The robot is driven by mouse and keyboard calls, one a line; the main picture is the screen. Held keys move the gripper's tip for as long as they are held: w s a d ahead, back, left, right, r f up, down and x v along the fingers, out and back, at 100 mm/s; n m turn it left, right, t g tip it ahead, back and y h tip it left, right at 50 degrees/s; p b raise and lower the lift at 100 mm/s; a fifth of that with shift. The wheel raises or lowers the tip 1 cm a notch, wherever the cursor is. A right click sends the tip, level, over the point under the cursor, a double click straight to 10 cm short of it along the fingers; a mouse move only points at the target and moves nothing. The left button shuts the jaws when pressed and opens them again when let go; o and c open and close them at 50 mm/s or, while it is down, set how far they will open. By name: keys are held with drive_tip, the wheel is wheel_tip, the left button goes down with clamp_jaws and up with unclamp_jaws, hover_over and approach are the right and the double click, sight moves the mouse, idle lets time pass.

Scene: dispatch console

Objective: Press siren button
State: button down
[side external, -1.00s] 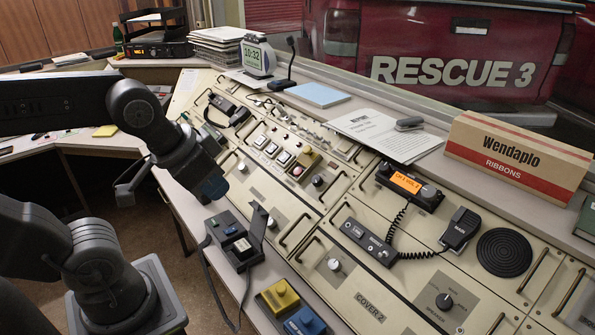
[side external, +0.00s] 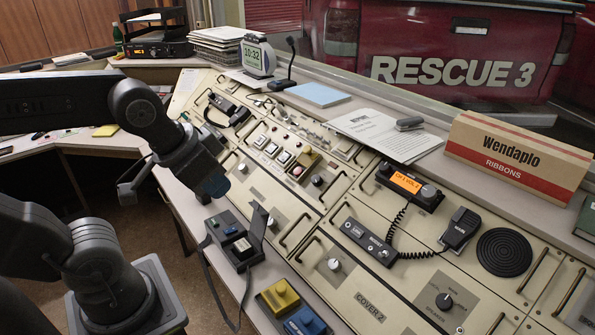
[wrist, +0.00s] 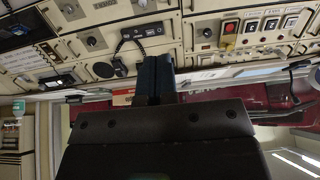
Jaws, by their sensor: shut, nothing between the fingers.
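No button label is legible enough to tell which one is the siren button. A black box (side external: 222,228) with a flap standing up has small buttons on top. On the console are a row of pale buttons (side external: 271,149) and a small red button (side external: 297,170), apparently also the red button in the wrist view (wrist: 229,27). My gripper (side external: 215,187) is shut and empty, above the console's near left edge, apart from these buttons. Its dark fingers (wrist: 155,78) are together.
A radio handset (side external: 461,228) with a coiled cord lies right of centre. A Wendaplo box (side external: 518,155) stands on the back ledge. A cable hangs from the black box.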

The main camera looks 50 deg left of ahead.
sight(303, 163)
drive_tip(key=w+a+f+m+t+y, duration=0.1)
drive_tip(key=w+a, duration=0.3)
drive_tip(key=w, duration=0.2)
drive_tip(key=w+a+t+y, duration=0.1)
drive_tip(key=w+a+t, duration=0.15)
drive_tip(key=w, duration=0.45)
drive_tip(key=w+a+f+m+t+h, duration=0.1)
drive_tip(key=w+a+f+m+t, duration=0.5)
drive_tip(key=w+a+f, duration=0.5)
drive_tip(key=w+a, duration=0.2)
drive_tip(key=a, duration=0.2)
drive_tip(key=shift+w+a+f+m, duration=0.15)
drive_tip(key=shift+w+f+m, duration=0.1)
drive_tip(key=shift+f+m, duration=0.1)
drive_tip(key=shift+f+t, duration=0.1)
drive_tip(key=shift+t, duration=0.15)
drive_tip(key=shift+w+f, duration=0.8)
drive_tip(key=shift+f, duration=0.4)
drive_tip(key=shift+w+f, duration=0.8)
drive_tip(key=shift+f, duration=0.4)
drive_tip(key=shift+w+f, duration=0.8)
drive_tip(key=shift+f, duration=0.4)
drive_tip(key=shift+f, duration=0.15)
drive_tip(key=shift+w+f, duration=0.2)
drive_tip(key=shift+w, duration=0.05)
